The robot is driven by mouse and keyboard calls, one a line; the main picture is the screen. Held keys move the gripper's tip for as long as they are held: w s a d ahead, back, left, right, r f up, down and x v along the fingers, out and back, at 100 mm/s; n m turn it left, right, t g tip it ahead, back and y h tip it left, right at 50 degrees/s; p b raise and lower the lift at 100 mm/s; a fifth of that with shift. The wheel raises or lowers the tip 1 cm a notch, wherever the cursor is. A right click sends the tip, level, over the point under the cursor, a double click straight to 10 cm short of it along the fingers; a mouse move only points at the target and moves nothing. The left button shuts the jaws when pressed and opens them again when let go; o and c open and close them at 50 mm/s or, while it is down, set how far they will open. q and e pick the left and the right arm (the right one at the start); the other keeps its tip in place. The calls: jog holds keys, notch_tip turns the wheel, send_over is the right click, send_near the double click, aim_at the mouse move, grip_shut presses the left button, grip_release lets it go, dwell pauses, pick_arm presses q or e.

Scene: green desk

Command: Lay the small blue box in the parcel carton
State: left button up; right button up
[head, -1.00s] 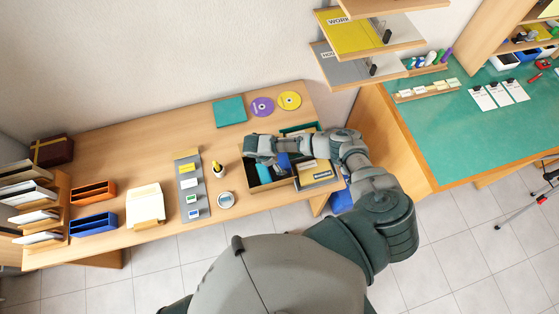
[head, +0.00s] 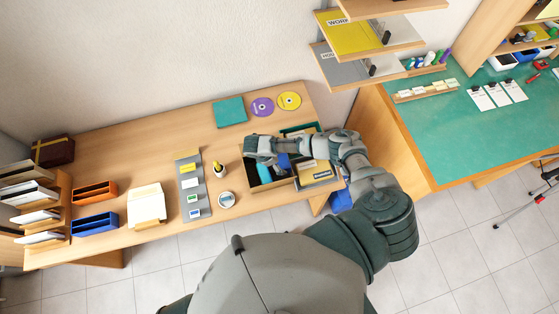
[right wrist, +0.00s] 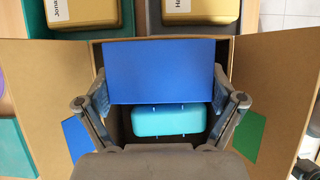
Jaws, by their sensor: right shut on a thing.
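The small blue box (right wrist: 160,70) is between the fingers of my right gripper (right wrist: 161,92), which is shut on it. In the head view the blue box (head: 284,161) shows just below my right gripper (head: 273,152). The open parcel carton (right wrist: 278,75) lies under the box, with flaps spread left and right in the right wrist view. It also shows in the head view (head: 250,178), partly covered by my arm. A teal item (right wrist: 165,121) lies inside the carton. I cannot tell whether the blue box touches the carton. My left gripper is not in view.
Parcels with name labels (right wrist: 85,12) lie beyond the carton. Discs and a teal folder (head: 230,111) lie behind.

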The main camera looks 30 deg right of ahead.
jog(key=shift+a+r, duration=0.1)
jog(key=shift+a, duration=0.2)
jog(key=shift+d+p, duration=0.2)
jog(key=shift+p, duration=0.15)
dwell(0.3)
jog(key=o, duration=1)
jog(key=shift+o, duration=0.2)
jog(key=shift+a, duration=0.15)
